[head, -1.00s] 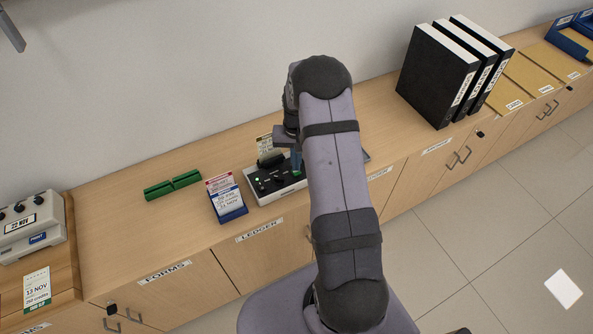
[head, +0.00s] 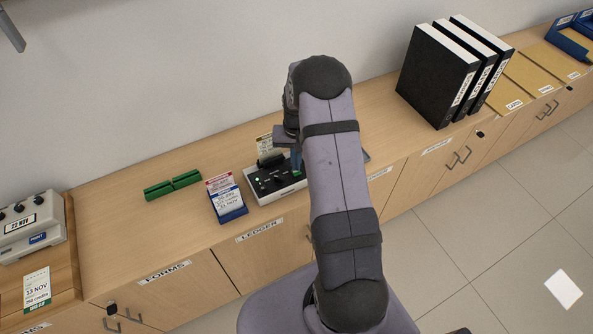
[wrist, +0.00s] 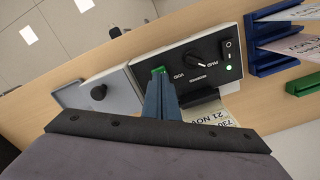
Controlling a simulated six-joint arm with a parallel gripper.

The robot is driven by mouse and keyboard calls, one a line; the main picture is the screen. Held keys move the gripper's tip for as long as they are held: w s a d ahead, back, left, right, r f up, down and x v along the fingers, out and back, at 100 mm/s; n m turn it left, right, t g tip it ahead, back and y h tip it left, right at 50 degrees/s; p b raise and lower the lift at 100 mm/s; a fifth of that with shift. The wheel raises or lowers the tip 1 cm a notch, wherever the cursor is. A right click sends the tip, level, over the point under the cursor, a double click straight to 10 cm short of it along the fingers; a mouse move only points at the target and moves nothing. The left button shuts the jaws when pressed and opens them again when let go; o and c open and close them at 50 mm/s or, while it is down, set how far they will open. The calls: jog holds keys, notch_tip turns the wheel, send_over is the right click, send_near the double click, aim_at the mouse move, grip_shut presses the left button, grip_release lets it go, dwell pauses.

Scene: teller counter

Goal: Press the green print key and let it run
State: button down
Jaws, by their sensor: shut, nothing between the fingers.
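The green print key (wrist: 158,70) shows in the wrist view at the left end of the top of a black-faced printer (wrist: 206,66). My gripper (wrist: 159,80) is shut and empty, its blue fingers pointing at the key. Their tips overlap the key's edge, and I cannot tell whether they touch it or sit just above. The printer's dial (wrist: 196,60) has PAID and VOID marks, and a small green light (wrist: 229,68) is lit. A printed slip (wrist: 228,114) shows at the printer's edge, partly behind my gripper. In the head view the printer (head: 264,189) is partly hidden by my arm.
A blue card rack (head: 234,215) stands just left of the printer, with a green bar holder (head: 173,185) farther left. A grey machine (head: 30,228) is at the far left. Black binders (head: 437,75) stand on the right. A grey device with a black knob (wrist: 105,93) adjoins the printer.

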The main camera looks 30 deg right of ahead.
jog(key=shift+f+b, duration=0.55)
jog(key=shift+f, duration=0.25)
dwell(0.4)
jog(key=shift+r, duration=0.15)
notch_tip(320, 180, up, 9)
jog(key=p, duration=0.6)
dwell(0.6)
dwell(0.4)
